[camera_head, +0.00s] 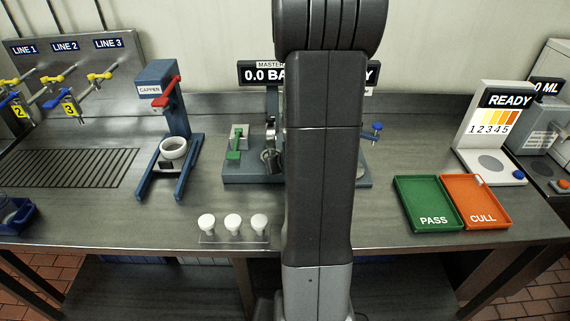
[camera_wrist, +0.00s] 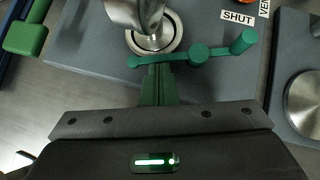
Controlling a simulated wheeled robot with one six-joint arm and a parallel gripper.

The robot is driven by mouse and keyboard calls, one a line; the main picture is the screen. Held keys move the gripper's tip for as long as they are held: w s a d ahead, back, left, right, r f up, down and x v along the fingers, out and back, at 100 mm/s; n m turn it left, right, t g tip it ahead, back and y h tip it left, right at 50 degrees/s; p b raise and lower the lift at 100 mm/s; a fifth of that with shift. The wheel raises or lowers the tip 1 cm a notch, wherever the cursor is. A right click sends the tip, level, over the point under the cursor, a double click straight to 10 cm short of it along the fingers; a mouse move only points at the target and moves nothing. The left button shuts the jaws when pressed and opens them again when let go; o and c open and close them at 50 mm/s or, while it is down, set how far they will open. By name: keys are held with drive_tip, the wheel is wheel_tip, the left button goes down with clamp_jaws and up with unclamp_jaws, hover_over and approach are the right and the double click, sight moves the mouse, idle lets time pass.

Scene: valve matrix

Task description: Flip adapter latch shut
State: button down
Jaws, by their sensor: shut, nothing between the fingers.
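In the wrist view a green lever (camera_wrist: 170,60) with a round pivot and an upright knob at its right end lies beside a silver cylindrical fitting (camera_wrist: 150,38) on a grey plate. A SHUT label (camera_wrist: 238,17) is near the knob. My gripper (camera_wrist: 158,68) is shut and empty; its narrow tip meets or overlaps the lever's left part, and I cannot tell whether they touch. Another green handle (camera_wrist: 25,38) shows at the upper left. In the head view a green lever (camera_head: 234,154) stands on the fixture's left; my arm hides the fixture's middle.
A capper press (camera_head: 172,110) stands left of the fixture. Several white-topped pieces (camera_head: 232,222) stand at the front. A green PASS tray (camera_head: 425,190) and an orange CULL tray (camera_head: 460,191) lie at right. A round metal disc (camera_wrist: 305,100) is at the wrist view's right edge.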

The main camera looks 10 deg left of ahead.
drive_tip(key=shift+w+a, duration=0.3)
drive_tip(key=shift+a, duration=0.15)
idle(0.5)
